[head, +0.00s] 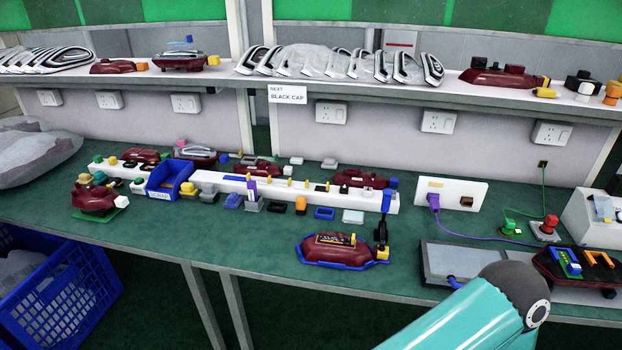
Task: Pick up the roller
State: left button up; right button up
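No object is clearly identifiable as the roller. A small upright tool (381,233) with a blue upper part and a dark lower part stands at the front edge of the white rack, just behind a dark red lamp (340,249) with a blue rim. It may be the roller, but it is too small to be sure. A teal link of my arm with a dark grey joint enters at the bottom right. Neither of my grippers shows.
The green bench (250,240) has free room at front left of the red lamp. A white rack (290,187) holds small parts, with a blue bin (170,180) at its left. A grey tray (450,262) and another lamp (575,268) lie at right. A shelf (215,76) runs above.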

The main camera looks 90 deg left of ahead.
aim_at(209, 192)
jog(key=u, duration=0.1)
jog(key=k, duration=2.35)
jog(key=u, duration=1.5)
jog(key=i, duration=1.05)
jog(key=z, duration=0.1)
